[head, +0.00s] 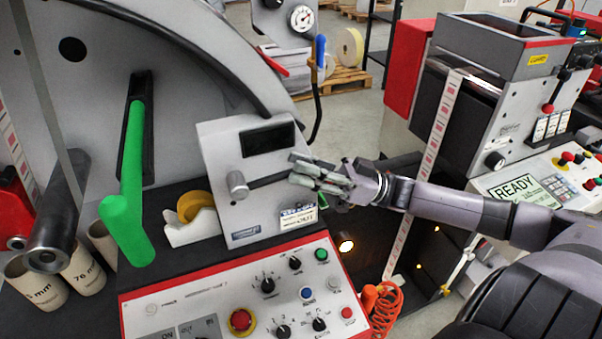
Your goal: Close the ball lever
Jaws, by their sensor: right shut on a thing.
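The ball lever (266,181) is on the sloped grey panel. Its thin dark rod runs from a round metal hub (237,185) to the right and slightly up, nearly level. My right gripper (303,174) comes in from the right and is shut on the lever's outer end. Its fingers hide that end, so I cannot see the ball itself. My left gripper is not in view.
The grey panel (219,150) has a dark window above the lever. A red-edged control console (230,300) with knobs and buttons lies below. A long green handle (131,185) stands at left. Another machine (520,130) stands at right, behind my right arm.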

